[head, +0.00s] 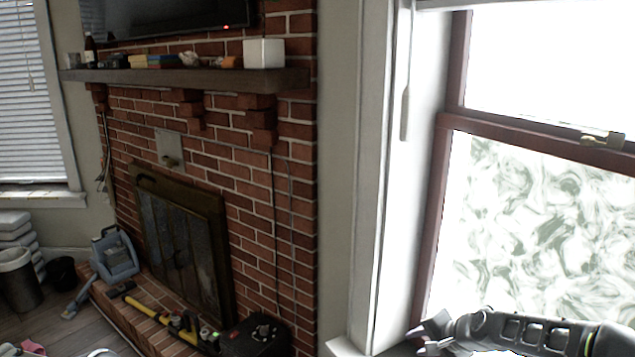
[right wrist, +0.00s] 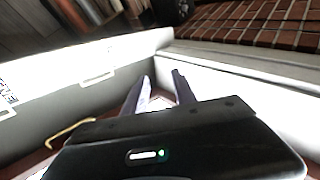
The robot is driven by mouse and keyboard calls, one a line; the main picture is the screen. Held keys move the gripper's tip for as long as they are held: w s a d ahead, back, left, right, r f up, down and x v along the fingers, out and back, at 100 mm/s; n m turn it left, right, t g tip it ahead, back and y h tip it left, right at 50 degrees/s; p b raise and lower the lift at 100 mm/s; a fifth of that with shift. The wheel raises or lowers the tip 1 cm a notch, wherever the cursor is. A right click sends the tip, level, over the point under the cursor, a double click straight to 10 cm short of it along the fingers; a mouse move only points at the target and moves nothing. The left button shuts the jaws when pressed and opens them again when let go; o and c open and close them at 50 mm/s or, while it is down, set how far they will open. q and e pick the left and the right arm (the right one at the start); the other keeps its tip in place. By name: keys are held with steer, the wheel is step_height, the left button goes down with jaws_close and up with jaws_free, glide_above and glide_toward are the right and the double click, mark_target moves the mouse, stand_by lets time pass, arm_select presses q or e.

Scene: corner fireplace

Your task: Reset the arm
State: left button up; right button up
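My right gripper (head: 428,335) is at the bottom right of the head view, in front of the window, with my dark grey arm reaching in from the right edge. In the right wrist view its two fingers (right wrist: 162,95) stand apart with a gap between them and nothing held. Whether it touches the window frame or sill cannot be told. My left gripper is not in view.
The window (head: 535,215) and its white trim (head: 365,170) are close to my right arm. A brick fireplace (head: 270,180) with a mantel (head: 190,78) stands left. A yellow-and-black tool (head: 160,313), a black case (head: 257,335) and a blue-grey container (head: 115,257) are around the hearth.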

steer(key=s+a+f+n+g+y, duration=0.1)
steer(key=s+a+f+n+g, duration=0.1)
steer(key=s+a+f, duration=0.7)
steer(key=s+a+f+n+g, duration=0.25)
steer(key=s+f, duration=0.45)
steer(key=f, duration=0.5)
steer(key=s+a+f+n+g, duration=0.1)
steer(key=s+f, duration=0.2)
steer(key=s, duration=0.4)
steer(key=s+a+f+n+g+b, duration=0.1)
steer(key=s+a+f+n, duration=0.1)
steer(key=s, duration=0.6)
steer(key=s+a+f+n+g, duration=0.1)
steer(key=s+f, duration=0.3)
steer(key=s, duration=0.4)
steer(key=shift+a+f+h, duration=0.3)
steer(key=shift+a, duration=0.15)
